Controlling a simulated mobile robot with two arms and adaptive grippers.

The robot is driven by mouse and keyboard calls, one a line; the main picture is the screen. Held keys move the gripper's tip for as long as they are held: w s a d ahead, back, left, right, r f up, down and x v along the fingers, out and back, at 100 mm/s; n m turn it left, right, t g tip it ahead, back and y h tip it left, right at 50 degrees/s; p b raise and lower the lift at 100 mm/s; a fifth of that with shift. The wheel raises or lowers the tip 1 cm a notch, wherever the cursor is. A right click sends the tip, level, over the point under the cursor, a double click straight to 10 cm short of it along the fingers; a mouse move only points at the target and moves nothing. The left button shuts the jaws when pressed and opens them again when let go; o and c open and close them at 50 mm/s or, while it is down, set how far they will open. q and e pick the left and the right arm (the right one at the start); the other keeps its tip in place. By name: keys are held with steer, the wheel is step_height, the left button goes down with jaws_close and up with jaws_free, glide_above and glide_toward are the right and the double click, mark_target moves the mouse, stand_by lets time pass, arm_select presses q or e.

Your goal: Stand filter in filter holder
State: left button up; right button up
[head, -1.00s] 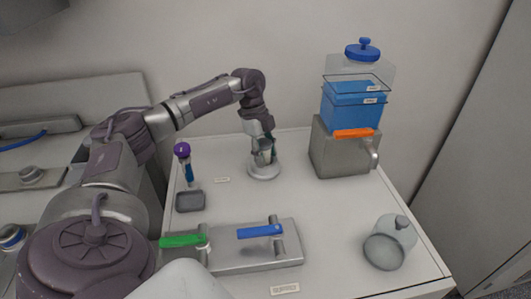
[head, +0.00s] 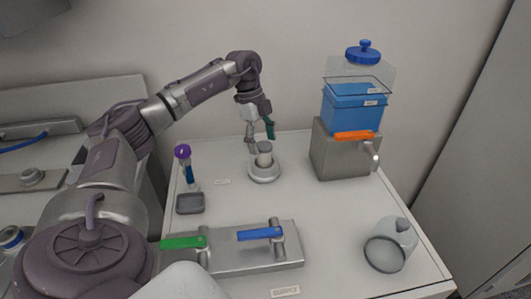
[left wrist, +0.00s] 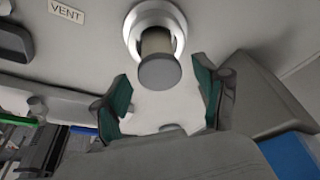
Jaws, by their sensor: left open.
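The filter (head: 264,153) is a short pale cylinder with a grey top. It stands upright in the round, pale filter holder (head: 264,177) on the bench. In the left wrist view the filter's dark grey end (left wrist: 160,71) faces the camera, with the holder's light ring (left wrist: 134,24) around its far end. My left gripper (head: 259,137) is open, its green-padded fingers above and around the filter's top. In the left wrist view the gripper (left wrist: 164,92) has clear gaps between both fingers and the filter. My right gripper is not in view.
A grey metal block with green (head: 184,242) and blue (head: 260,233) levers lies in front. A purple-capped tube (head: 183,152) stands at left. A blue container (head: 352,112) sits on a metal box (head: 334,150) at right.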

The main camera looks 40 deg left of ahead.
arm_select(q)
steer(key=v, duration=0.7)
steer(key=shift+r, duration=0.15)
